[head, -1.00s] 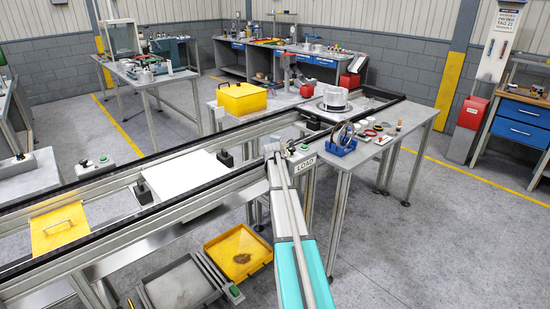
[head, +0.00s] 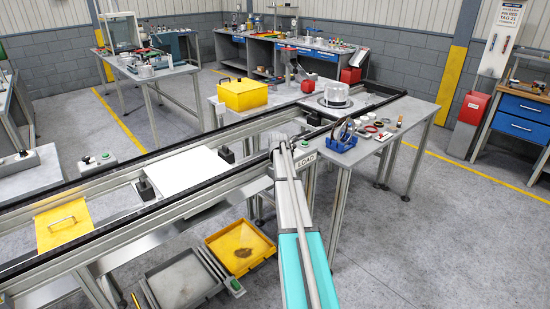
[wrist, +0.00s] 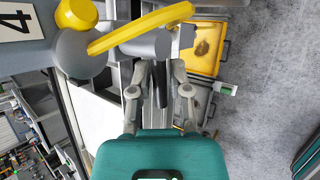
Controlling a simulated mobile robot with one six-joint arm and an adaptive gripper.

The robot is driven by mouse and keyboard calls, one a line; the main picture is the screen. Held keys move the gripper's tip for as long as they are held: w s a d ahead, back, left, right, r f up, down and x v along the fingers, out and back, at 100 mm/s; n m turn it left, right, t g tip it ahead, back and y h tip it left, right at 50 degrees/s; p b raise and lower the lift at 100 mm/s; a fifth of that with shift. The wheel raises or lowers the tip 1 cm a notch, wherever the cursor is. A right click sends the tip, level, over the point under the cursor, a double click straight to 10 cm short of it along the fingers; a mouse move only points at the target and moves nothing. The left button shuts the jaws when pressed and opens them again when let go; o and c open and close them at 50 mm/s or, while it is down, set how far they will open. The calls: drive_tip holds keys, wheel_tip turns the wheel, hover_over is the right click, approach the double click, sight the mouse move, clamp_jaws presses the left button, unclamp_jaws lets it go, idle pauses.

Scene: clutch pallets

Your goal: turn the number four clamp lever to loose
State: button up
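In the wrist view, a yellow clamp lever (wrist: 140,27) slants across the top of the picture from a round grey hub (wrist: 78,54). A yellow knob (wrist: 76,14) sits above the hub. A white plate with a black 4 (wrist: 15,21), turned sideways, is at the top left. My gripper (wrist: 158,70) points up the picture toward the lever, its two grey fingers apart with a gap between them. The lever lies ahead of the fingertips; I cannot tell whether they touch it. I cannot make out the lever or the gripper in the head view.
A black-railed conveyor (head: 110,215) runs across the head view, with a white plate (head: 187,172) on it. A yellow tray (head: 240,248) and a grey tray (head: 182,284) are low beneath it. A bench (head: 420,112) with small parts stands at right. Open floor (head: 440,240) lies at lower right.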

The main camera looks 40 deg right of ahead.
drive_tip(key=shift+o, duration=1.1)
drive_tip(key=shift+a, duration=0.1)
drive_tip(key=shift+a, duration=0.45)
drive_tip(key=s+a+f+m+g+y, duration=0.15)
drive_tip(key=s+a+m, duration=0.3)
drive_tip(key=a, duration=0.95)
drive_tip(key=s+a+f+m+g+y, duration=0.15)
drive_tip(key=s+a+m, duration=0.3)
drive_tip(key=a, duration=0.85)
drive_tip(key=s+a+f+m+g+y, duration=0.1)
drive_tip(key=s+a+m+g, duration=0.3)
drive_tip(key=s+a, duration=1.7)
drive_tip(key=a+m, duration=0.1)
drive_tip(key=m, duration=0.4)
drive_tip(key=shift+s+a, duration=0.15)
drive_tip(key=shift+s, duration=0.2)
drive_tip(key=shift+f, duration=0.1)
